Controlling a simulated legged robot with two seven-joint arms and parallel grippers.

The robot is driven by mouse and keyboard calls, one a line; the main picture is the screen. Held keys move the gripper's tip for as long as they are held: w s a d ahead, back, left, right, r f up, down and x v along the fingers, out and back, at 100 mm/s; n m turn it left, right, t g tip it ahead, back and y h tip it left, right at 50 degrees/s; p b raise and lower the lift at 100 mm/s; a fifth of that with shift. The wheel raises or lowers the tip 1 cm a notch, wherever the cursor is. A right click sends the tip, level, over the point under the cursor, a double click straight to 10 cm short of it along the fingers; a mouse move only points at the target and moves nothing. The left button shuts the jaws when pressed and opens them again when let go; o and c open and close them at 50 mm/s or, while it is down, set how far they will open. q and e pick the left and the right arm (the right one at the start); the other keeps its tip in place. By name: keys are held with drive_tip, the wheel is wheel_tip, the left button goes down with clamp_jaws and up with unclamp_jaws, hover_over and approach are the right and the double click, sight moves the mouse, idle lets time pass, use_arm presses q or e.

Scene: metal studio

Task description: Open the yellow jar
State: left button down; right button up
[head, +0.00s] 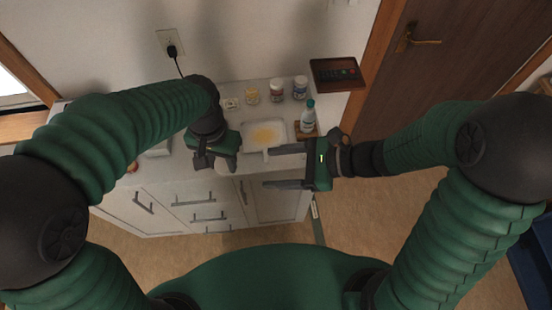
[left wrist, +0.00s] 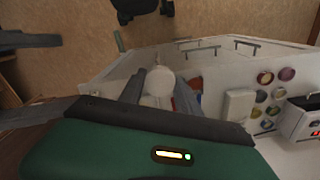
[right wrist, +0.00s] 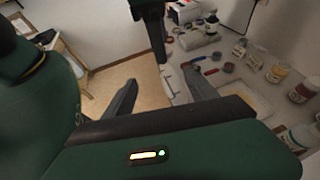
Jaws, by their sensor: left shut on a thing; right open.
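A small jar with yellowish sides (head: 252,94) stands upright near the back of the white counter in the head view. My left gripper (head: 230,162) is over the counter's front edge, in front of that jar and apart from it. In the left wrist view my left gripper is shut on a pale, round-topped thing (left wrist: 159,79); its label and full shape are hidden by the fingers. My right gripper (head: 268,167) is open and empty, fingers pointing left, to the right of the left gripper. Its spread fingers also show in the right wrist view (right wrist: 162,88).
Two more jars (head: 276,89) (head: 300,86) stand right of the yellowish jar. A white tray with yellow contents (head: 250,143) and a bottle with a blue-green cap (head: 307,118) are on the counter. A dark red tray (head: 336,72) is at the right. Floor is clear in front.

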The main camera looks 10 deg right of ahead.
use_arm(q)
drive_tip(key=shift+a, duration=0.1)
use_arm(e)
drive_tip(key=shift+m+t, duration=0.4)
drive_tip(key=x, duration=0.8)
drive_tip(key=w+r+x, duration=0.1)
drive_tip(key=x, duration=0.3)
drive_tip(key=shift+a, duration=0.1)
drive_tip(key=shift+c, duration=0.5)
drive_tip(key=shift+c, duration=1.1)
use_arm(q)
drive_tip(key=shift+s, duration=0.1)
use_arm(e)
drive_tip(key=c, duration=1)
use_arm(q)
drive_tip(key=c, duration=0.8)
unclamp_jaws()
use_arm(e)
drive_tip(key=shift+c, duration=0.4)
use_arm(q)
drive_tip(key=shift+o, duration=0.2)
use_arm(e)
drive_tip(key=shift+r, duration=0.1)
